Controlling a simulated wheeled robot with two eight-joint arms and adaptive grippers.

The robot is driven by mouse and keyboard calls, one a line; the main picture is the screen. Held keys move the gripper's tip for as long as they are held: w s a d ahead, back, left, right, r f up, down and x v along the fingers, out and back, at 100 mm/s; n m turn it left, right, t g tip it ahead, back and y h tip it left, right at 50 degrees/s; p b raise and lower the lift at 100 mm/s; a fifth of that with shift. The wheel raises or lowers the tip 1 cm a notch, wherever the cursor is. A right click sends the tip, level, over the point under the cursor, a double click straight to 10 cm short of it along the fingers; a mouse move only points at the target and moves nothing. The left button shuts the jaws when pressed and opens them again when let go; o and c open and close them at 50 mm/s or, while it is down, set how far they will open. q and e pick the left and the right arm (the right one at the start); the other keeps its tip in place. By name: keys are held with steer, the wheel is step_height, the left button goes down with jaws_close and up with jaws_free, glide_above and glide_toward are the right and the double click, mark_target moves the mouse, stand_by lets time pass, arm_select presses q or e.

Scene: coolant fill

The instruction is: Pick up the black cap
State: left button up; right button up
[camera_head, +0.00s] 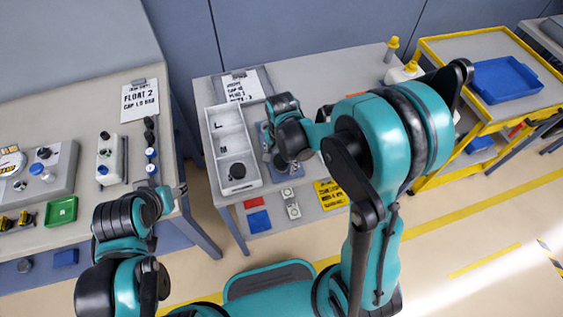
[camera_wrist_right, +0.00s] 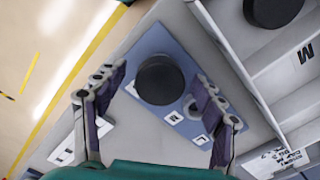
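A round black cap (camera_wrist_right: 160,80) sits on a blue mat (camera_wrist_right: 150,44) marked with letters, seen in the right wrist view. My right gripper (camera_wrist_right: 159,76) is open, with one finger on each side of this cap; whether they touch it I cannot tell. In the head view my right gripper (camera_head: 275,160) is over the blue mat (camera_head: 263,135), and the cap there is mostly hidden. Another black cap (camera_head: 237,171) lies in the near compartment of the white tray (camera_head: 213,117); it also shows in the wrist view (camera_wrist_right: 273,8). My left gripper (camera_head: 176,190) is by the left table's edge, its fingers unclear.
The left table holds a green tray (camera_head: 61,211), a gauge and a white block with knobs. A sign (camera_head: 242,87) stands behind the white tray. A yellow-topped bottle (camera_head: 391,48) stands at the back. A yellow-framed cart (camera_head: 430,48) with a blue tray (camera_head: 506,79) is at right.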

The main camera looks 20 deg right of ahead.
steer(key=c, duration=1)
steer(key=shift+r, duration=0.15)
